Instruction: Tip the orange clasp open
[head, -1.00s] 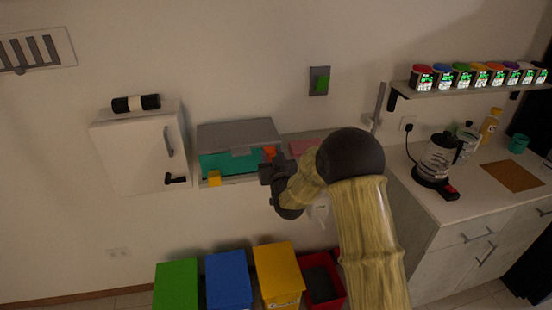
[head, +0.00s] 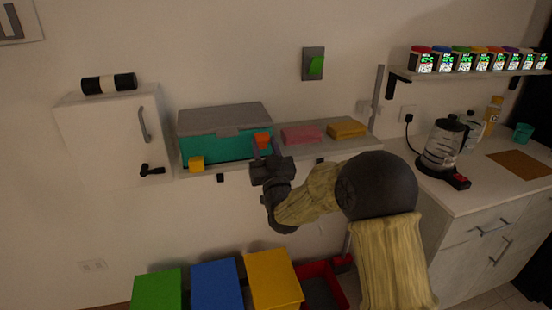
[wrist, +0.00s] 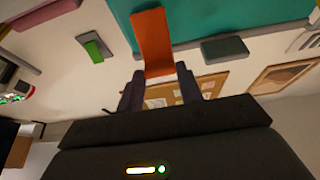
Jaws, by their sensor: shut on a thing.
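A teal box (head: 226,151) with a grey lid (head: 222,118) stands on the wall shelf, its lid down. The orange clasp (head: 262,140) is at the right of the box's front. In the wrist view the orange clasp (wrist: 152,40) runs from the teal box (wrist: 200,20) down between my two dark fingers. My gripper (head: 266,152) is at the clasp, and in the wrist view my gripper (wrist: 159,82) is shut on its end. A yellow clasp (head: 196,163) sticks out at the box's front left. The exact tilt of the orange clasp is hard to tell.
Pink (head: 301,134) and yellow (head: 347,128) sponge-like blocks lie on the shelf (head: 310,148) right of the box. A white cabinet (head: 105,140) stands left. Green, blue and yellow bins (head: 273,279) are below. A counter with a coffee maker (head: 442,150) is at right.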

